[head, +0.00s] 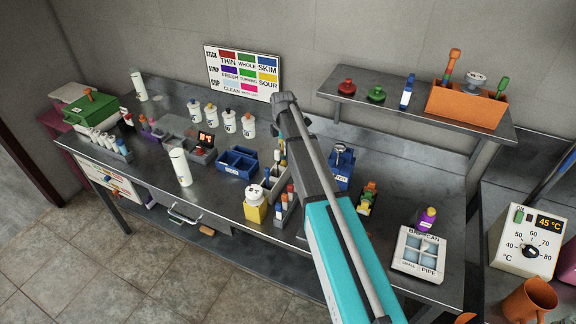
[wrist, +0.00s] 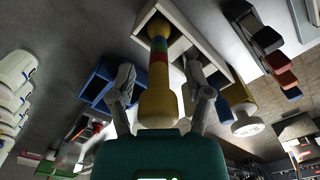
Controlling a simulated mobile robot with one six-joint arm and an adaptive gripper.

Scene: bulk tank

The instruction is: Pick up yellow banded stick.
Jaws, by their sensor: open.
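A yellow stick (wrist: 158,100) with red, green and blue bands shows in the wrist view, its thick plain end toward me and its banded end by a white-edged holder (wrist: 205,55). My gripper (wrist: 160,82) is open, with one finger on each side of the stick. I see gaps between the fingers and the stick. In the head view my arm hides most of the gripper and this stick from sight. Sticks with coloured tops (head: 290,189) stand in a rack just left of my arm.
A blue bin (head: 237,162) and a yellow jar with a white lid (head: 256,207) stand left of my arm. A white divided tray (head: 421,252) lies at right. An orange box (head: 464,105) is on the raised shelf. Bare steel shows around the white cylinder (head: 180,167).

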